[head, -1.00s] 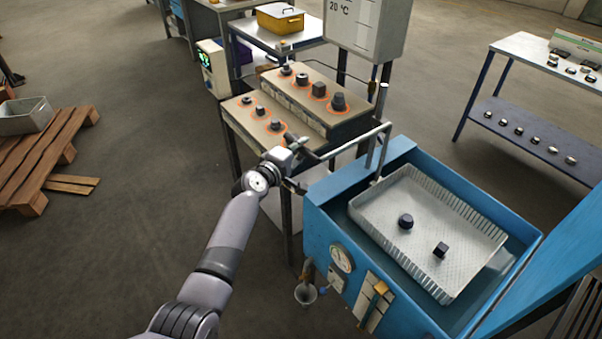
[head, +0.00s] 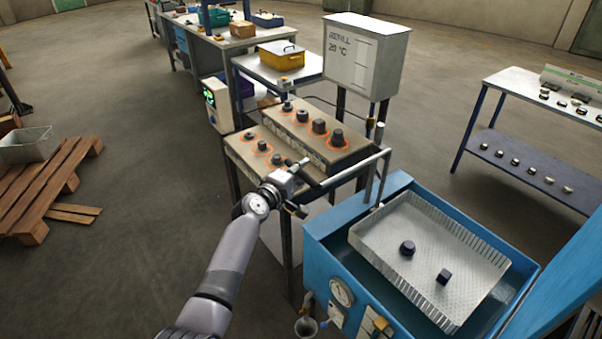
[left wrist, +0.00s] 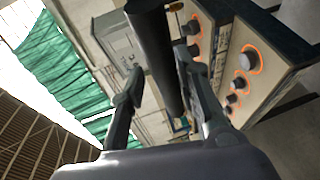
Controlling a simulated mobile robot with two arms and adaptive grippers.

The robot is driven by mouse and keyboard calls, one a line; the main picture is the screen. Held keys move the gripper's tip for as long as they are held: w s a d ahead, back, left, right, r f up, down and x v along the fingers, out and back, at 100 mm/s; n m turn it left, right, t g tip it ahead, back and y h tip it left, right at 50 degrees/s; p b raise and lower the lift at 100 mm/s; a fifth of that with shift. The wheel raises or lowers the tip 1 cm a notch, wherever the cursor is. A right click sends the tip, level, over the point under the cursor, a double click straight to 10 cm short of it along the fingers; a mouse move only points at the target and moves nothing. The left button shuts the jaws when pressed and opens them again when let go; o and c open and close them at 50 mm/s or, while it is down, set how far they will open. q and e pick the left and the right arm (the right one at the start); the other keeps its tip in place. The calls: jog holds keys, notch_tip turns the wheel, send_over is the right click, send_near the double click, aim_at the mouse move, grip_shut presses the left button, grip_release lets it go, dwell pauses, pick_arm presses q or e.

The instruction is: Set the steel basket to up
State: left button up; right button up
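The steel basket (head: 385,237) is a pale perforated tray with slotted sides, in the open blue tank (head: 322,240) at lower right of the head view. It looks level and sits near the tank's rim. A bent metal handle (head: 384,172) rises from its left side and runs left to a dark grip. My left gripper (head: 291,186) is at that grip. In the left wrist view the fingers (left wrist: 158,85) stand close on both sides of the dark bar (left wrist: 152,35) and look shut on it. My right gripper is not in view.
A dark round part (head: 407,248) and a dark block (head: 444,276) lie in the basket. A stepped stand (head: 322,155) with several dark parts in orange rings is just behind my left gripper. A grey box (head: 366,60) on posts stands beyond. Floor at left is clear up to a pallet (head: 45,185).

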pick_arm(q)
jog(key=shift+a, duration=0.1)
dwell(0.4)
jog(key=shift+s, duration=0.15)
jog(key=v, duration=1.1)
jog(key=shift+s+a, duration=0.25)
jog(key=shift+s, duration=0.05)
